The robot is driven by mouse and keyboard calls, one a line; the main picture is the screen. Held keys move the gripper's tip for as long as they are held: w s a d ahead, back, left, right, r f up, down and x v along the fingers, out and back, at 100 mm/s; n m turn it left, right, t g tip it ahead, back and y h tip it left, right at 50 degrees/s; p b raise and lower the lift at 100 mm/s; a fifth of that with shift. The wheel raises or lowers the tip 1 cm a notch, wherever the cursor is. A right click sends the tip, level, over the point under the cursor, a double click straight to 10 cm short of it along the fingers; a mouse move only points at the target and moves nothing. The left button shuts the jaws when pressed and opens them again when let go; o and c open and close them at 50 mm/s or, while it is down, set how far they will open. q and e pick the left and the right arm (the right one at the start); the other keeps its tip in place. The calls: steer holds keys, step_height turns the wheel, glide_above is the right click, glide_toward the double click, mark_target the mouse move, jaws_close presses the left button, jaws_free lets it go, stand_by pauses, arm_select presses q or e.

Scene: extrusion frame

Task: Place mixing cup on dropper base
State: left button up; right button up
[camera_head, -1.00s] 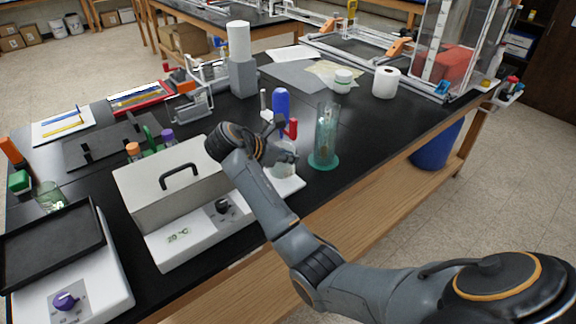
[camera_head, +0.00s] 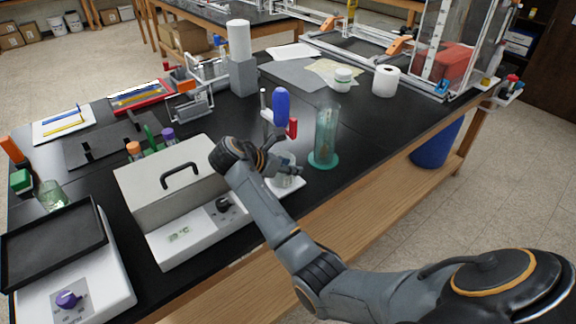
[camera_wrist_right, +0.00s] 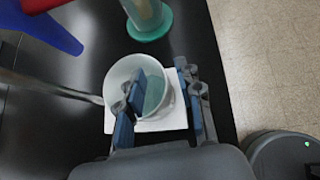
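The mixing cup (camera_wrist_right: 118,72) is a clear, round cup and looks upright on the white square dropper base (camera_wrist_right: 178,122). In the head view the base (camera_head: 297,184) is partly hidden by my right gripper (camera_head: 288,163), and the cup (camera_head: 284,182) shows just below the fingers. In the right wrist view my right gripper (camera_wrist_right: 163,75) is open, with one blue-padded finger over the cup's inside and the other outside its right wall. A gap shows between the fingers. My left gripper is out of view.
A blue dropper bulb (camera_head: 281,106) with a red clamp (camera_head: 293,128) stands beside the base. A clear cylinder on a green foot (camera_head: 323,160) is close at the right. A box-shaped heater (camera_head: 170,185) stands at the left. Black table is free farther right.

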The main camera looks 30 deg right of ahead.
steer(key=v, duration=1.2)
steer(key=shift+b, duration=0.4)
steer(key=shift+a, duration=0.1)
